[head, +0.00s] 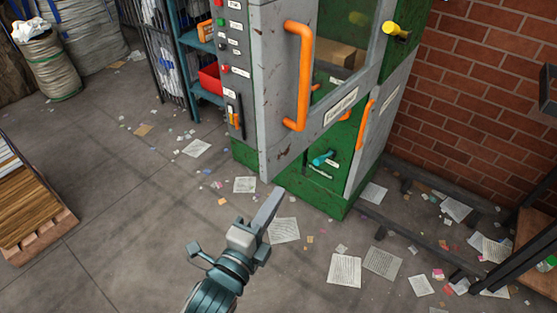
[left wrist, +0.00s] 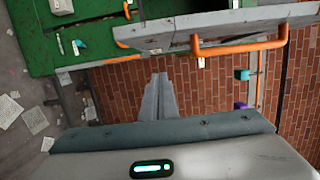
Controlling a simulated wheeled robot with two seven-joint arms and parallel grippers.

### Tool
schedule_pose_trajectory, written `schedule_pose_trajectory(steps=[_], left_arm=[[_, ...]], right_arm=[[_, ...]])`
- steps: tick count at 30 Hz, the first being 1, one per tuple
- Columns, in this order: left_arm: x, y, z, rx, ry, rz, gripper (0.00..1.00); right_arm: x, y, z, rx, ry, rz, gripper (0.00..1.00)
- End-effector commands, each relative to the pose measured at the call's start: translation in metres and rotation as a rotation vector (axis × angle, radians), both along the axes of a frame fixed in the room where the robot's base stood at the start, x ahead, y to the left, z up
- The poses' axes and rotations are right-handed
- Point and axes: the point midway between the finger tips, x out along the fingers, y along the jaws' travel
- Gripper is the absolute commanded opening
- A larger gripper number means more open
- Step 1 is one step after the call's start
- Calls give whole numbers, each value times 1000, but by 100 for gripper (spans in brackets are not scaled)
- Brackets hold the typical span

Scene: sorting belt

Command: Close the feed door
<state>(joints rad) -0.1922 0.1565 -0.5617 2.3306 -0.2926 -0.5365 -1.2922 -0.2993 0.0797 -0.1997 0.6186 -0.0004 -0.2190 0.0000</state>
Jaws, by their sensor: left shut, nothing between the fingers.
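The feed door (head: 345,104) is a grey framed panel with a window, a white label and a long orange handle (head: 303,76). It stands out from the green machine (head: 342,203), swung open. In the left wrist view the grey door (left wrist: 165,36) shows at a steep angle, with its orange handle (left wrist: 240,46) along one side. My left gripper (head: 274,199) is shut and empty, below and in front of the door's lower edge, apart from the handle. Its fingers (left wrist: 160,92) also show shut in the left wrist view, with the brick wall behind. My right gripper is in neither view.
A control panel (head: 236,63) is left of the door. A teal knob (head: 323,158) and yellow knob (head: 396,31) stick out of the machine. A pallet (head: 38,222) is at left, a dark metal frame (head: 515,255) at right. Papers litter the open floor.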

Motion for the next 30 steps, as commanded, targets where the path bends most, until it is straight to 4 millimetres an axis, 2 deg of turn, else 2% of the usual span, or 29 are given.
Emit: schedule_pose_trajectory(steps=[7,13,28,30], left_arm=[[3,-1,1,-2,1,0,0],[17,-8,2,-2,0,1,0],[92,-43,4,-4,2,1,0],[99,-33,4,1,3,2,0]], right_arm=[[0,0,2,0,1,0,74],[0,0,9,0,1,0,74],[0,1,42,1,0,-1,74],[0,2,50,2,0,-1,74]])
